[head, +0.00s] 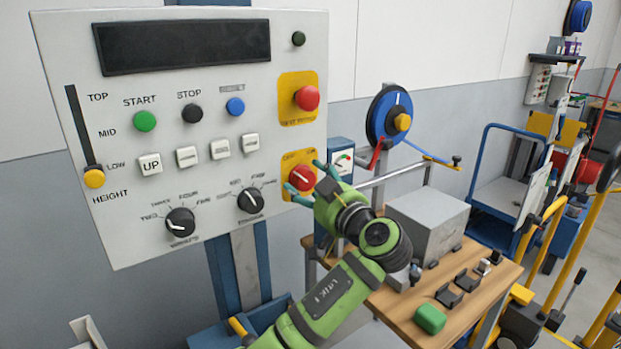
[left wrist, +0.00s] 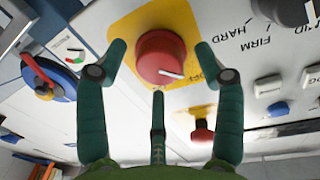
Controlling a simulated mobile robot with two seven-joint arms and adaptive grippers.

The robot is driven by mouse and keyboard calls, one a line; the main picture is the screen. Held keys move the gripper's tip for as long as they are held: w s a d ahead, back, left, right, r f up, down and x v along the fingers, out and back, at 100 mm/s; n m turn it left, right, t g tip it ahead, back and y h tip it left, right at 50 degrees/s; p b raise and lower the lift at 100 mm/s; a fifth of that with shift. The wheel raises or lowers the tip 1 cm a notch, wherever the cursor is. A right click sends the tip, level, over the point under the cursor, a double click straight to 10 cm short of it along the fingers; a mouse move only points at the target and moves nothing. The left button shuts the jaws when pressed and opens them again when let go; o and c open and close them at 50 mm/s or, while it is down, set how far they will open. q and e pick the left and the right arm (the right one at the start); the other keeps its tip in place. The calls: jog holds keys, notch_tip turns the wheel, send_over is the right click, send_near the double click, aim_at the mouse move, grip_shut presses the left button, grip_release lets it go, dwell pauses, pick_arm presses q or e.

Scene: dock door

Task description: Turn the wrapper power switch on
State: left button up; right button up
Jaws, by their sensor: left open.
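The wrapper power switch is a red round knob (head: 303,179) on a yellow plate (head: 290,160), low on the right of the grey control panel (head: 220,75). The left wrist view shows the knob (left wrist: 161,52) close up and turned over, its white pointer line toward the partly hidden OFF lettering. My left gripper (head: 304,177) is open, with green fingers on both sides of the knob. In the left wrist view its fingertips (left wrist: 160,48) flank the knob with gaps showing; a third finger lies below. Contact is not visible. My right gripper is not in view.
A red emergency-stop button (head: 307,98) sits above the switch. Black dials (head: 250,200), white buttons (head: 220,149) and a yellow height slider (head: 94,178) are to its left. A wooden table (head: 400,320) with a grey box (head: 428,222) stands behind my left arm.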

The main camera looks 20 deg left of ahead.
pick_arm(q)
jog(key=shift+w+a, duration=0.15)
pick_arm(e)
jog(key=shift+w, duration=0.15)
pick_arm(q)
jog(key=c, duration=0.9)
jog(key=shift+c, duration=1.3)
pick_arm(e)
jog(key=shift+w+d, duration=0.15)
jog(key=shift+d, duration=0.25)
